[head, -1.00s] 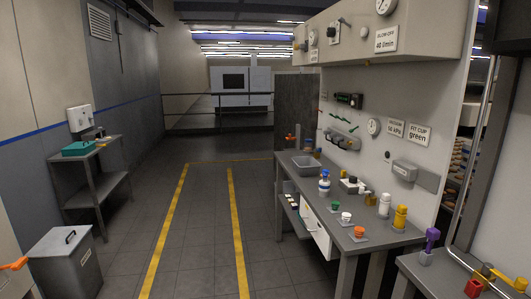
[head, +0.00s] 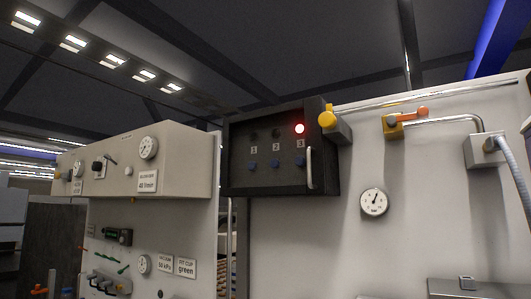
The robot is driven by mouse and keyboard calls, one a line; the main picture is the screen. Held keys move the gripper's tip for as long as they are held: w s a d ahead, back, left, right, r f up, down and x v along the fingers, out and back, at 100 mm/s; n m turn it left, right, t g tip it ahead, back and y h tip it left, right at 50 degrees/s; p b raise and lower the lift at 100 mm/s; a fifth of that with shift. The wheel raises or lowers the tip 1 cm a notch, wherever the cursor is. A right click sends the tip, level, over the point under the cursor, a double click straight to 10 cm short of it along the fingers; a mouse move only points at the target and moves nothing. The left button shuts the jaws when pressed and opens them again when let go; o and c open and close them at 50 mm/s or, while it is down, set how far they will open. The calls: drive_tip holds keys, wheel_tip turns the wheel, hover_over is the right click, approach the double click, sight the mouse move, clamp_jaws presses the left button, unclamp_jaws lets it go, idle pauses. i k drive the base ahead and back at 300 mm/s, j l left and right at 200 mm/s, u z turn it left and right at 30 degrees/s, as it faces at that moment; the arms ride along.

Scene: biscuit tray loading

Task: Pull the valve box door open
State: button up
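The box that looks like the valve box (head: 240,180) is dark and mounted high on the wall, near the middle of the head view. Its front door (head: 275,182) appears shut. The door has a light vertical handle (head: 310,168) at its right side. Behind or on the front show a lit red lamp (head: 299,128), the numbers 1, 2 and 3, and several small blue parts below them. My gripper is not in view.
A yellow knob (head: 327,119) on a grey block sits just right of the box. Farther right are a pipe with an orange-handled valve (head: 422,113) and a bar gauge (head: 374,201). A beige panel box (head: 135,160) with gauges stands out at left.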

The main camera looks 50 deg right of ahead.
sight(316, 184)
drive_tip(key=z, duration=0.75)
drive_tip(key=j+z, duration=0.25)
drive_tip(key=z, duration=0.2)
drive_tip(key=k+j+z, duration=0.1)
drive_tip(key=z, duration=0.35)
drive_tip(key=k+j+z, duration=0.15)
drive_tip(key=z, duration=0.3)
drive_tip(key=j, duration=0.1)
